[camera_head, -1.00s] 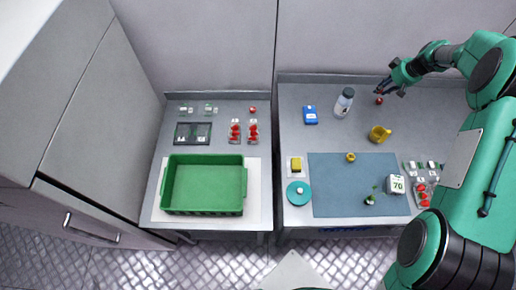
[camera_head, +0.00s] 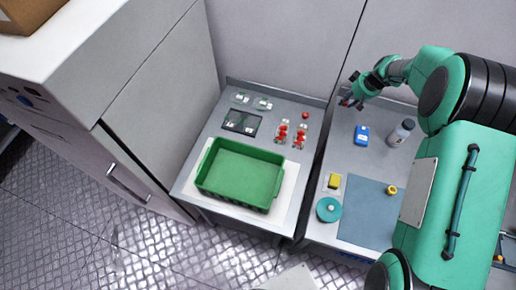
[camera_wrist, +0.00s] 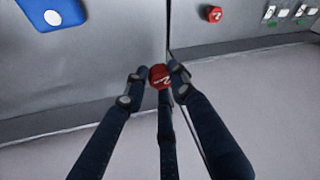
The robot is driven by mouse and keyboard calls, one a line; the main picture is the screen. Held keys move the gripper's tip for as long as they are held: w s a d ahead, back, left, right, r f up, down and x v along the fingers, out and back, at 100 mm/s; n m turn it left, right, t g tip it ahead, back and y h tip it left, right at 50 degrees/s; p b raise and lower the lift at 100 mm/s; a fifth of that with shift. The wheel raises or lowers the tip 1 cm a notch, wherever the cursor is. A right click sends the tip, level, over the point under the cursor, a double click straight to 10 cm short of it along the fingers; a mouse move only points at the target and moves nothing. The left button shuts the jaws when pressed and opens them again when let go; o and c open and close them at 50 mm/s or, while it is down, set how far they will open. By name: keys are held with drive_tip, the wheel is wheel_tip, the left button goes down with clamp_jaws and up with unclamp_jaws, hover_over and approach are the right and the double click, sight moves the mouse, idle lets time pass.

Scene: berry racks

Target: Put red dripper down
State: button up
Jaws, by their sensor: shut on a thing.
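My gripper (camera_head: 347,100) is at the back of the right table, near the gap between the two tables. In the wrist view its dark fingers (camera_wrist: 156,80) are shut on a small red dripper (camera_wrist: 160,77) with a white mark like a 2. The held dripper is hardly visible in the head view. A second, similar red dripper (camera_head: 305,115) stands at the back right of the left table. It also shows in the wrist view (camera_wrist: 215,14), apart from my fingers.
The left table holds a green crate (camera_head: 276,190), a dark tray (camera_head: 241,122) and clear packs of red berries (camera_head: 300,136). The right table holds a blue box (camera_head: 362,135), a bottle (camera_head: 401,132) and a teal disc (camera_head: 328,210). A wall runs behind both tables.

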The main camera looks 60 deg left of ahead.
drive_tip(key=n, duration=0.2)
hover_over(282, 118)
drive_tip(key=d, duration=0.2)
wheel_tip(282, 118, down, 2)
drive_tip(key=shift+w+a+f+g, duration=0.15)
drive_tip(key=shift+a+f+g, duration=0.1)
drive_tip(key=shift+g, duration=0.15)
drive_tip(key=shift+f, duration=3.1)
drive_tip(key=shift+f, duration=1.85)
drive_tip(key=shift+f, duration=0.2)
drive_tip(key=o, duration=0.7)
drive_tip(key=shift+o, duration=0.2)
